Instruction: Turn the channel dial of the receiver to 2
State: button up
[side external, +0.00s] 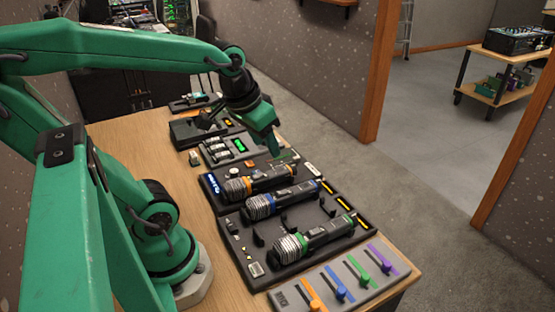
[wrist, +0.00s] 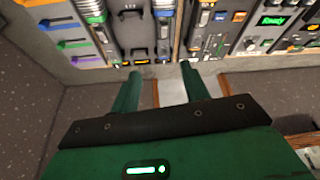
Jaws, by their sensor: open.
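My gripper (side external: 264,140) hangs above the far part of the row of equipment in the side view, empty. In the wrist view its two green fingers (wrist: 159,74) stand apart with nothing between them. A grey unit with a lit green display (side external: 239,145) lies near my gripper; the wrist view shows its green "Ready" display (wrist: 273,18) at the upper right. I cannot tell for sure which unit is the receiver. The channel dial and its number are too small or hidden to make out.
Several microphones (side external: 275,204) lie in dark cradles nearer the camera. A fader panel (side external: 337,284) with orange, blue, green and purple sliders is at the table's near end; its sliders show in the wrist view (wrist: 72,45). Bare wooden tabletop (side external: 140,150) lies left of the equipment.

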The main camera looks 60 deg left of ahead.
jog(key=w+a+f+n+g, duration=0.2)
jog(key=a+f+n+g, duration=0.3)
jog(key=a, duration=0.6)
jog(key=n, duration=0.2)
send_over(234, 171)
jog(key=shift+t+h, duration=0.4)
notch_tip(234, 171, down, 7)
jog(key=shift+a+f, duration=0.15)
jog(key=shift+f, duration=0.05)
jog(key=shift+f, duration=0.15)
jog(key=shift+f, duration=3.75)
jog(key=c, duration=1)
